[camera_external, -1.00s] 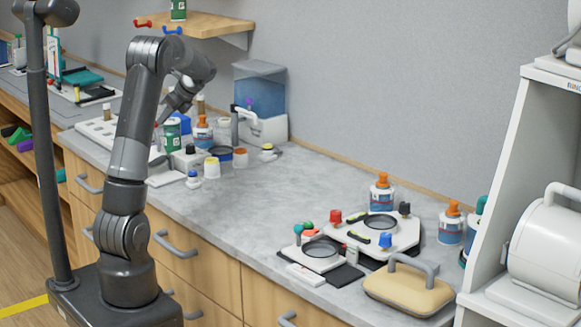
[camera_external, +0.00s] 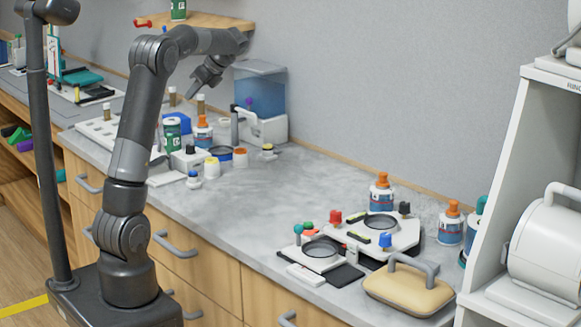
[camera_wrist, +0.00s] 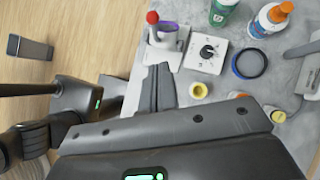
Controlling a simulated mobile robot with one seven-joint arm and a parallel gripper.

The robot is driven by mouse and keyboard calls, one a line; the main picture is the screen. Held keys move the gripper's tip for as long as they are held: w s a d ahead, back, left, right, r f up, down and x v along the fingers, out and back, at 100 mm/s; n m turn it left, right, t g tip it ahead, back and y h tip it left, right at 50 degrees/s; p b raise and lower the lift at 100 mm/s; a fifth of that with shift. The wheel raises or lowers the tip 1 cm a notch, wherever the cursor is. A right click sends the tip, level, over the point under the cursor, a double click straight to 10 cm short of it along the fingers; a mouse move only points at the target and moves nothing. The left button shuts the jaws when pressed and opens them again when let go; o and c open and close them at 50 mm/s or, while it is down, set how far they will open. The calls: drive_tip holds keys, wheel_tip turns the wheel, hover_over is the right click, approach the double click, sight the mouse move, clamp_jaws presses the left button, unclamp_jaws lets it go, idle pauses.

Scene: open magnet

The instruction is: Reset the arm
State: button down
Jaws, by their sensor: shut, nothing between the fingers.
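My gripper (camera_external: 191,93) is raised above the back left part of the counter in the external view. Its fingers point down and to the left, and it is shut and empty. In the wrist view the closed fingers (camera_wrist: 158,88) lie side by side in front of the counter's edge. No object is in contact with the gripper that I can make out. My arm is bent at the elbow, with the forearm reaching right toward the wall.
Below are a green bottle (camera_external: 174,135), an orange-capped bottle (camera_external: 202,132), a white device with a dial (camera_wrist: 207,53) and a blue-filled tank (camera_external: 260,90). A wooden shelf (camera_external: 215,20) is close above the arm. The middle of the grey counter (camera_external: 290,190) is clear.

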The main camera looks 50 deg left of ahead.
drive_tip(key=shift+d, duration=0.1)
idle(0.3)
drive_tip(key=s+d+n+t+h, duration=0.2)
drive_tip(key=s+d+n+t, duration=0.15)
drive_tip(key=d, duration=0.55)
drive_tip(key=s+d+n+t+h, duration=0.15)
drive_tip(key=s+d, duration=0.35)
drive_tip(key=d, duration=0.5)
drive_tip(key=s+d+f+n+t+h, duration=0.3)
drive_tip(key=s+d+f+n, duration=0.3)
drive_tip(key=s+d, duration=0.6)
drive_tip(key=shift+s+d+f+n+t, duration=0.15)
drive_tip(key=shift+d+f+n+t, duration=0.05)
drive_tip(key=shift+d+n+t, duration=0.75)
drive_tip(key=c, duration=2.2)
unclamp_jaws()
drive_tip(key=shift+d+h, duration=0.1)
drive_tip(key=shift+h, duration=0.15)
